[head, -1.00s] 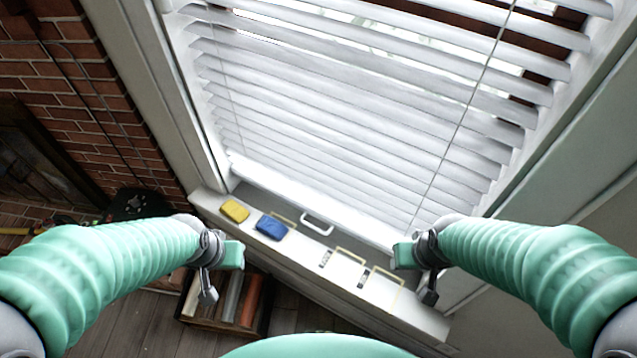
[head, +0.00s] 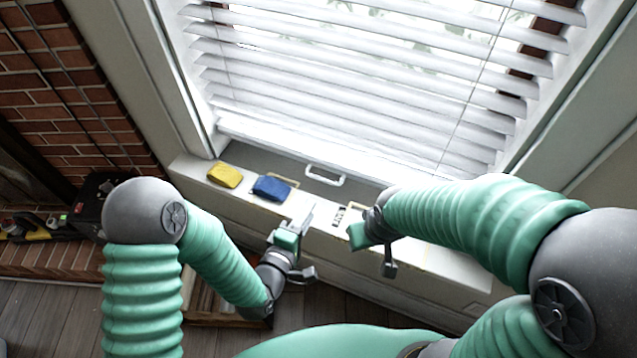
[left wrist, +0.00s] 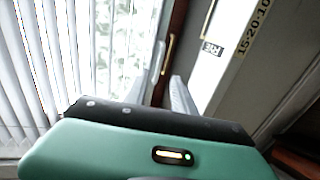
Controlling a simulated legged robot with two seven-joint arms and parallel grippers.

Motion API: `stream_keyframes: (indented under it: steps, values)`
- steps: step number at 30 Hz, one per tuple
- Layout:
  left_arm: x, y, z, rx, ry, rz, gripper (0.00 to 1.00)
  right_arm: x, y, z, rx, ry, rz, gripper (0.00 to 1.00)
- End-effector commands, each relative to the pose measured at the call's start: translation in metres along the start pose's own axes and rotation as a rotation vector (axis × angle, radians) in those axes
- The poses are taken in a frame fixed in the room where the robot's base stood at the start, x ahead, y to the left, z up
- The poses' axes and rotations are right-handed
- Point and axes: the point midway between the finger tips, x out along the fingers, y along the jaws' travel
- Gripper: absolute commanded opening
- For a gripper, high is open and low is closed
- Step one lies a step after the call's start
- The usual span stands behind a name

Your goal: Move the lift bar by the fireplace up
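A white handle-like bar (head: 325,176), which I take to be the lift bar, sits low on the window frame just above the sill, below the blinds. My left gripper (head: 302,217) is over the front edge of the sill, below and slightly left of the bar, apart from it. In the left wrist view its two pale fingers (left wrist: 168,88) stand apart with a gap between them, and nothing shows in it. My right gripper (head: 357,236) is over the sill, right of and below the bar; its fingers are not clear.
A yellow sponge-like block (head: 225,175) and a blue one (head: 271,188) lie on the white sill (head: 455,262). White slatted blinds (head: 350,85) hang above. A brick wall (head: 60,90) is on the left. A wooden crate (head: 205,300) stands on the floor, partly hidden by my left arm.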

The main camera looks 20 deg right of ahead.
Motion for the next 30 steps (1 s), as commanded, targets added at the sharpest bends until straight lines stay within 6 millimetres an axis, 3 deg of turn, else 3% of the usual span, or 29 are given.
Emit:
stream_keyframes:
  steps: [8, 15, 19, 27, 30]
  values:
    - [0.068, -0.001, -0.010, -0.004, 0.002, 0.008, 0.32, 0.004, 0.000, 0.001, -0.001, 0.000, 0.000, 0.45]
    - [0.123, -0.002, -0.007, -0.001, 0.003, 0.003, 0.32, 0.008, -0.001, 0.002, -0.001, 0.000, 0.000, 0.45]
    - [0.138, -0.001, -0.005, 0.002, 0.003, 0.000, 0.32, 0.009, 0.000, 0.002, -0.001, 0.000, 0.000, 0.45]
    - [0.139, -0.001, -0.008, -0.002, 0.003, 0.002, 0.32, 0.009, 0.000, 0.002, -0.001, 0.000, 0.000, 0.45]
    - [0.139, -0.001, -0.009, -0.002, 0.003, 0.002, 0.21, 0.009, 0.000, 0.002, -0.001, 0.000, 0.000, 0.45]
